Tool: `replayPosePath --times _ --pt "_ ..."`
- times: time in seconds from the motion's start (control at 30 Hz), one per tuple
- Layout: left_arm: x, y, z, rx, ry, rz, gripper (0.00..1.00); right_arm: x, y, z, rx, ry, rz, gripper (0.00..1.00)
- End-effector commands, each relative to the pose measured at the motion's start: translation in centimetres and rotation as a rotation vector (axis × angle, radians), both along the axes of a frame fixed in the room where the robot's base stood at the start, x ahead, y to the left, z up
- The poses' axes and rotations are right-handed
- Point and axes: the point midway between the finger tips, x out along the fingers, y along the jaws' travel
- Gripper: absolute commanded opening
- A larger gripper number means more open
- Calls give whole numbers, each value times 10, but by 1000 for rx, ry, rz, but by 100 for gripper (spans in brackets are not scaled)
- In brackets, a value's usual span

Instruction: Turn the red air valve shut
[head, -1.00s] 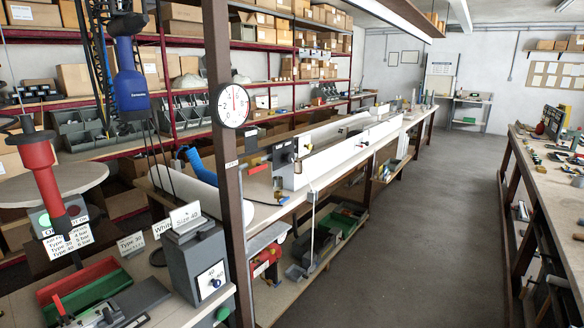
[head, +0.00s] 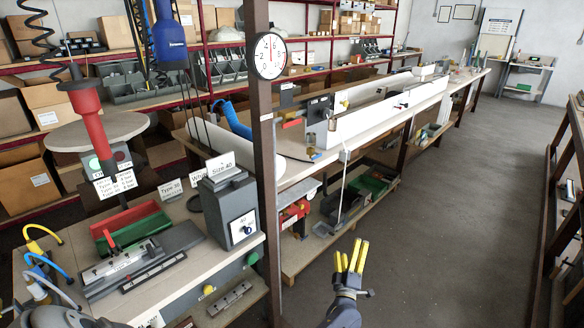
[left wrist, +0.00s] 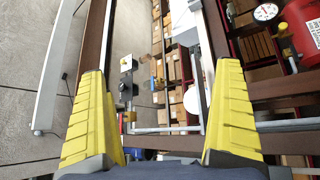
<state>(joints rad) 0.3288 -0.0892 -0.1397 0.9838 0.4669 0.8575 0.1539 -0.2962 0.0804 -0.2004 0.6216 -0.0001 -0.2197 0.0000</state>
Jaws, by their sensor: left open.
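A small red handle-like part (head: 293,123) sits on the long bench, left of a dark control box (head: 318,110). It is too small to tell whether it is the air valve or how it is turned. A red unit (head: 295,212) stands on the shelf below, partly hidden. My left gripper (head: 352,256) has yellow fingers spread apart and empty, in front of the bench over the floor. In the left wrist view, its open fingers (left wrist: 160,110) frame a grey panel with black knobs (left wrist: 127,75), with nothing between the tips. My right gripper is not seen.
A brown post (head: 268,150) with a round gauge (head: 269,56) stands left of the gripper. A grey size box (head: 229,208) sits on the near bench. A red tank (left wrist: 304,30) shows in the left wrist view. The aisle floor (head: 440,220) is clear.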

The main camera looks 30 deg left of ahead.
Motion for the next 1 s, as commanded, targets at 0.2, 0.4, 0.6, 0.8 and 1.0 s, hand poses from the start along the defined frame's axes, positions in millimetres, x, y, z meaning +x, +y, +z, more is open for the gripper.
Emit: replayPosePath --times 0.2,0.4,0.6,0.8,1.0 --pt "29 50 222 -509 -582 184 100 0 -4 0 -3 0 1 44" --pt "10 84 337 -972 -1003 285 100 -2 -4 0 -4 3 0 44" --pt "-3 92 388 -1308 -1244 331 100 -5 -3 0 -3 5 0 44" --pt "-7 92 406 -1467 -1338 349 100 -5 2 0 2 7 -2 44" --pt "-4 107 409 -1493 -1355 352 100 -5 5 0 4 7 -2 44"
